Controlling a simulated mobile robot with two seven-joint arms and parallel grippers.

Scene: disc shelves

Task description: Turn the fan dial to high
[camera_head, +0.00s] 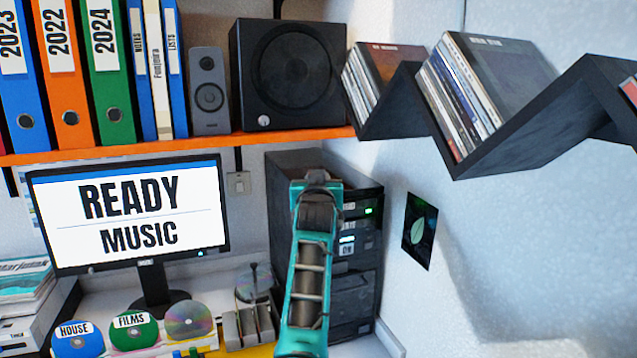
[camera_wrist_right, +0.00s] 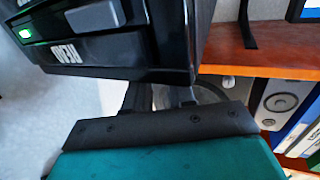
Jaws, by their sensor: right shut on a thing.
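A black computer tower (camera_head: 357,300) stands at the back right of the desk, with a green light and small labels on its front. My right gripper (camera_head: 318,180) is at the top of the tower's front, with its teal arm reaching up from below. In the right wrist view the tower (camera_wrist_right: 110,55) shows upside down, and the gripper's fingers (camera_wrist_right: 174,97) reach its top front edge. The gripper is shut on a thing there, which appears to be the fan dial. The dial and its setting are hidden behind the gripper. My left gripper is not in view.
A monitor (camera_head: 140,215) reading READY MUSIC stands left of the tower. Labelled discs (camera_head: 135,331) lie in front of it. An orange shelf (camera_head: 180,145) with binders and a black speaker (camera_head: 287,75) hangs above. A zigzag disc shelf (camera_head: 530,120) juts out at upper right.

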